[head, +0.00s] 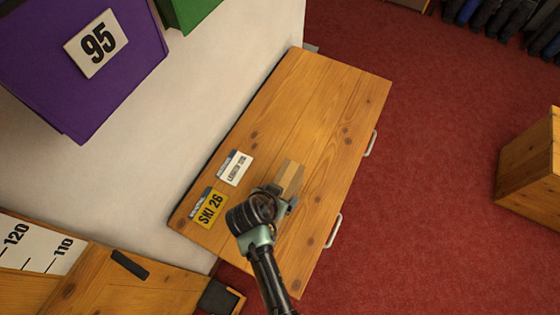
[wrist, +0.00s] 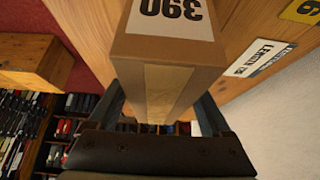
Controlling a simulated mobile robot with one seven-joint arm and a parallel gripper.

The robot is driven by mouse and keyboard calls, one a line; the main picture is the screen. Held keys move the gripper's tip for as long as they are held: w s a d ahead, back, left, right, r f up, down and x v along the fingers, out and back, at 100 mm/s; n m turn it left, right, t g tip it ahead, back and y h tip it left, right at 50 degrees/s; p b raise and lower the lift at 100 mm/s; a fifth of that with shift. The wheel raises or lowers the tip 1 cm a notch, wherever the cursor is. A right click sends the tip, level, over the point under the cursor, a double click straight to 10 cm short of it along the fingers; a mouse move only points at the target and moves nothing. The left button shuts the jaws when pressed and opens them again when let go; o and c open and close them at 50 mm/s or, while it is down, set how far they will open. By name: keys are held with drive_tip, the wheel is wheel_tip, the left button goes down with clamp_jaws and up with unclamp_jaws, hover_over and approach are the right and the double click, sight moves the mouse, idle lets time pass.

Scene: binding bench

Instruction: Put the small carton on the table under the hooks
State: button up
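The small carton (head: 291,177) is a tan box on the wooden table top, or just above it; I cannot tell which. In the wrist view the carton (wrist: 165,85) fills the middle, with a pale tape strip and a white label reading 390. My gripper (head: 281,192) is over the table at the carton's near end. In the wrist view my gripper (wrist: 164,107) has one finger against each side of the carton. The table (head: 325,100) is a wooden bench with two handles on its right side. No hooks show in either view.
A yellow SKI 26 card (head: 210,208) and a white label card (head: 235,168) lie left of the carton. A purple box marked 95 (head: 130,70) is at the upper left. Another wooden unit (head: 530,160) stands at the right. The table's far part and the red floor (head: 430,150) are clear.

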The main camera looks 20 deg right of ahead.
drive_tip(key=shift+o, duration=1)
drive_tip(key=shift+r, duration=0.1)
drive_tip(key=shift+r, duration=0.15)
drive_tip(key=v, duration=1.2)
drive_tip(key=shift+b, duration=0.3)
